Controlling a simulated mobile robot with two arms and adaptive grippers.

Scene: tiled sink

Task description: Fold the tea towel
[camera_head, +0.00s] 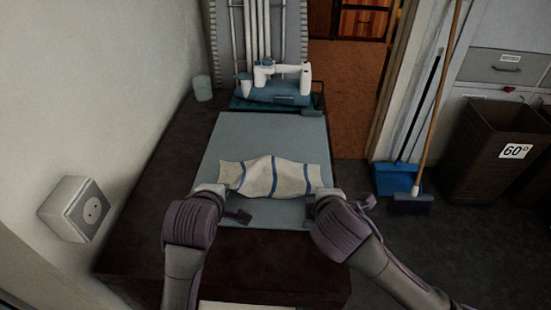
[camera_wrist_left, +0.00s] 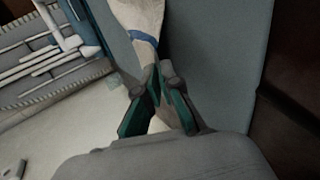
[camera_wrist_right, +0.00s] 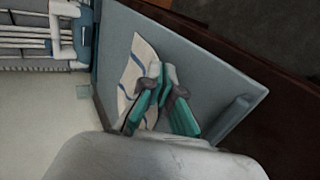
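The tea towel (camera_head: 271,177), white with blue stripes, lies across the grey-blue board in the head view, its middle raised in a ridge. It also shows in the left wrist view (camera_wrist_left: 139,16) and the right wrist view (camera_wrist_right: 135,68). My left gripper (camera_head: 226,196) is at its near left corner; in the left wrist view its fingertips (camera_wrist_left: 158,70) close together on the cloth, with white cloth between the fingers. My right gripper (camera_head: 318,196) is at the near right corner; its fingertips (camera_wrist_right: 161,72) also meet at the cloth. The pinched edges are partly hidden by the fingers.
The grey-blue board (camera_head: 233,133) rests on a dark worktop (camera_head: 165,190), with bare board beyond the towel. A white and blue appliance (camera_head: 276,88) and a pale cup (camera_head: 202,88) stand at the back. A wall socket (camera_head: 80,207) is left; a broom (camera_head: 411,200) and bin (camera_head: 487,150) are right.

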